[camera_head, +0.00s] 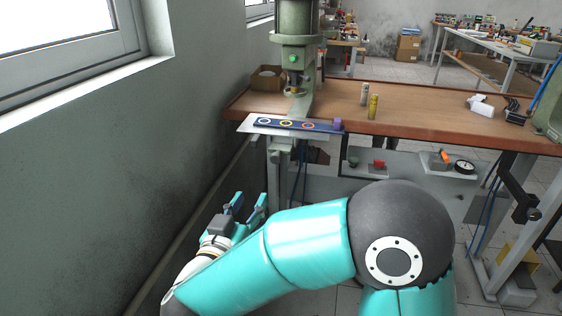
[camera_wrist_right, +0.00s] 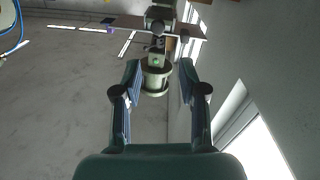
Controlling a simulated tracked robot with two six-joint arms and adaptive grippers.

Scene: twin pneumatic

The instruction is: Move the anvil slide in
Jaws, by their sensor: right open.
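The anvil slide is a dark blue strip (camera_head: 290,124) with a white, a yellow and a red ring on top. It lies on a pale plate (camera_head: 252,126) at the front left of the workbench, below the green press (camera_head: 296,52). A purple block (camera_head: 338,124) sits at its right end. My right gripper (camera_head: 247,203) is open and empty, below and in front of the bench, apart from the slide. In the right wrist view its fingers (camera_wrist_right: 160,72) are spread, with part of the press in the background between them. My left gripper is not in view.
A wall with windows runs close along the left. On the workbench (camera_head: 430,120) stand a yellow cylinder (camera_head: 373,107), a pale cylinder (camera_head: 364,94) and a cardboard box (camera_head: 268,78). A lower shelf (camera_head: 400,164) with small parts is under the bench.

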